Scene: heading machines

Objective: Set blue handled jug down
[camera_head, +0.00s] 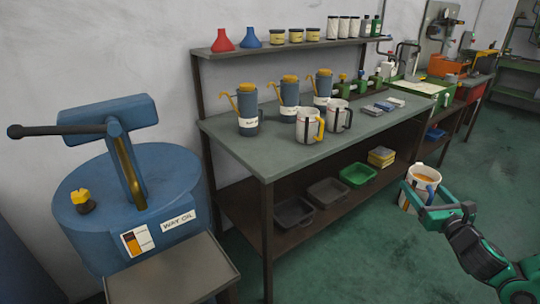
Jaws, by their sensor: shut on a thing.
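My gripper (424,197) is at the lower right, its green fingers shut on a white jug (424,175). The jug is held upright, with an orange-yellow inside or content showing at its open top. Blue and orange patches show low on its left side; the fingers cover part of it, and I cannot clearly make out its handle. The jug is in the air in front of the workbench, right of the green bench top (235,138), and apart from it.
On the bench stand a yellow-handled white jug (308,125), a black-handled one (337,116) and several blue oil cans (247,112). A shelf (290,45) overhangs the back. A blue drum (85,225) stands left.

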